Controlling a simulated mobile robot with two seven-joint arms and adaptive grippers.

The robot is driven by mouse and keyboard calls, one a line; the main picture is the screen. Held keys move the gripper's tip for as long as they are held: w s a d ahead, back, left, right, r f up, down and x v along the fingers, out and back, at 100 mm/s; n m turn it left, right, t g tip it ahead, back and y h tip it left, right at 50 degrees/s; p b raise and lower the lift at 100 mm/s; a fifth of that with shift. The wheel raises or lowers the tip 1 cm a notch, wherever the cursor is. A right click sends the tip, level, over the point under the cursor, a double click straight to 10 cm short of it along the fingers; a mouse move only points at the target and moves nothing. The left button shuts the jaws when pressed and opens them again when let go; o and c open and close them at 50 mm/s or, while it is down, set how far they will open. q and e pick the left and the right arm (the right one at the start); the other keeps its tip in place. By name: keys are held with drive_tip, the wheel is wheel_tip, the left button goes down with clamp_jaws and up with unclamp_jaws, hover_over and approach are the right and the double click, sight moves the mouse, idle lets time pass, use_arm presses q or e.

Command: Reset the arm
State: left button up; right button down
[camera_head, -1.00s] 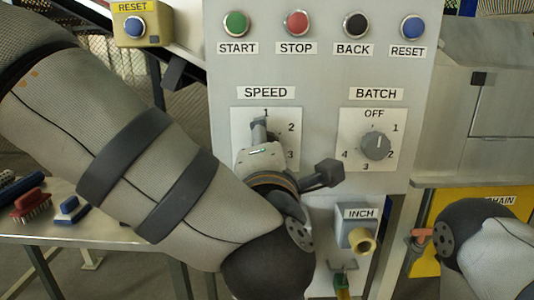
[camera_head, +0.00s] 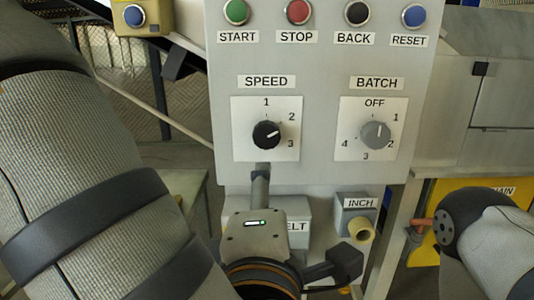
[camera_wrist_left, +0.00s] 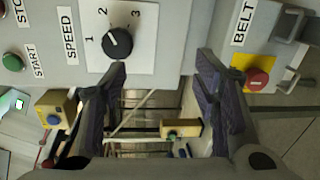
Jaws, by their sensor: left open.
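My left gripper (camera_head: 260,185) is open and empty, below the SPEED dial on the grey control panel (camera_head: 315,60). In the left wrist view its two dark fingers stand wide apart with a gap (camera_wrist_left: 160,95) between them.
The grey BATCH knob (camera_head: 376,135) is right of the SPEED dial. START (camera_head: 236,12), STOP (camera_head: 299,12), BACK (camera_head: 357,14) and RESET (camera_head: 413,16) buttons line the top. The INCH box (camera_head: 357,218) is close to my left wrist. A red button (camera_wrist_left: 257,78) is by the BELT label.

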use_arm(q)
drive_tip(key=a+f+m+g+h, duration=0.1)
drive_tip(key=a+f+m+g, duration=0.15)
drive_tip(key=f, duration=0.65)
drive_tip(key=a+f+m+g, duration=0.1)
drive_tip(key=f+m+g, duration=0.25)
drive_tip(key=f, duration=0.45)
drive_tip(key=s+a+f+m+g, duration=0.2)
drive_tip(key=s+a+f+m, duration=0.1)
drive_tip(key=f, duration=0.4)
drive_tip(key=s+a+f+m+g, duration=0.2)
drive_tip(key=s+a+f, duration=0.1)
drive_tip(key=f, duration=0.4)
drive_tip(key=s+a+f+m+g, duration=0.3)
drive_tip(key=s+a+f+g, duration=0.1)
drive_tip(key=s, duration=0.6)
drive_tip(key=s+a+f+m+g+y, duration=0.1)
drive_tip(key=s+a+f+m+g, duration=0.3)
drive_tip(key=s, duration=0.7)
drive_tip(key=a+f, duration=0.2)
drive_tip(key=a, duration=0.2)
drive_tip(key=shift+a+f+y, duration=0.3)
drive_tip(key=shift+a, duration=0.1)
